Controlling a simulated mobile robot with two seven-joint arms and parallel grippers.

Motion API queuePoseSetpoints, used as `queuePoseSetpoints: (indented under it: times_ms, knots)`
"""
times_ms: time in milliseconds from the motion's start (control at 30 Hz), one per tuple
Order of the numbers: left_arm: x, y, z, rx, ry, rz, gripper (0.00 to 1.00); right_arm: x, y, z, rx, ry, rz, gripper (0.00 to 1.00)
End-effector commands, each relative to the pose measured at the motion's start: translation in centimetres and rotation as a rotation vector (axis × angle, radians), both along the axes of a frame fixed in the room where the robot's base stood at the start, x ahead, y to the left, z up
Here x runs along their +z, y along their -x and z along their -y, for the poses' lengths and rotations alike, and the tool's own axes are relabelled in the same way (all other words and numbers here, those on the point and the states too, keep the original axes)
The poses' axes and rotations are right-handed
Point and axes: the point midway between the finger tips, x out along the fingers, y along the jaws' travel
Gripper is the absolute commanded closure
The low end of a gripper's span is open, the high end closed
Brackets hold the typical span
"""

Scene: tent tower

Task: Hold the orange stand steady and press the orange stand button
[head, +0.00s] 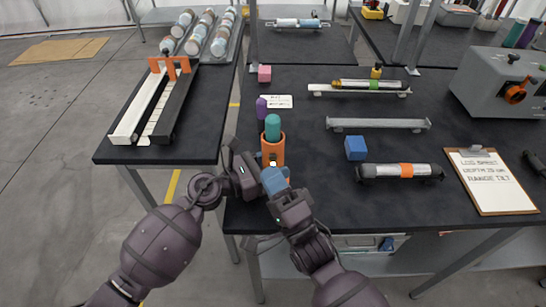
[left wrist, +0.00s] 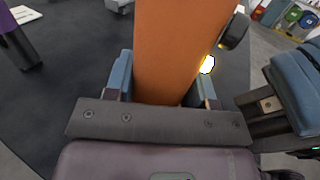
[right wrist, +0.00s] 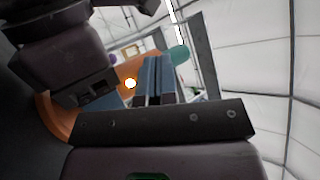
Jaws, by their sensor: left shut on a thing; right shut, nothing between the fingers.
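The orange stand (head: 273,151) is upright near the front edge of the right table, with a teal cylinder (head: 272,125) in its top. My left gripper (left wrist: 164,88) is shut around the stand's lower part, one finger on each side. A bright white, yellow-edged button (left wrist: 207,65) shows on the stand's side, and also in the right wrist view (right wrist: 131,83). My right gripper (head: 274,178) is shut and empty, its blue fingertips together in front of the stand. In the right wrist view its fingers (right wrist: 157,78) are close beside the button; I cannot tell whether they touch it.
A purple cylinder (head: 261,108) and a white card (head: 279,101) are behind the stand. A blue cube (head: 356,148) and a capped tube (head: 400,171) lie to the right. A gap separates this table from the left table (head: 205,130). Dark tabletop between stand and cube is clear.

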Motion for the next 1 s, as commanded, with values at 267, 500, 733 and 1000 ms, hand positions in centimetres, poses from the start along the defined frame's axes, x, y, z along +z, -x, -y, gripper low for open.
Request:
queuePoseSetpoints:
  times_ms: [267, 500, 733, 1000]
  knots:
    - [0.0, 0.0, 0.0, 0.001, 0.000, 0.000, 0.80, 0.0, 2.2, 0.0, 0.000, 0.000, -0.001, 1.00]
    - [0.0, 0.0, 0.0, 0.001, 0.000, 0.000, 0.80, -0.1, 4.1, 0.0, 0.000, 0.000, -0.001, 1.00]
    - [0.0, 0.0, 0.0, 0.001, 0.000, 0.000, 0.80, 0.0, 4.9, 0.0, 0.000, 0.000, 0.000, 1.00]
    - [0.0, 0.0, 0.0, 0.001, 0.000, 0.000, 0.80, 0.0, 4.8, 0.0, 0.000, 0.000, 0.000, 1.00]
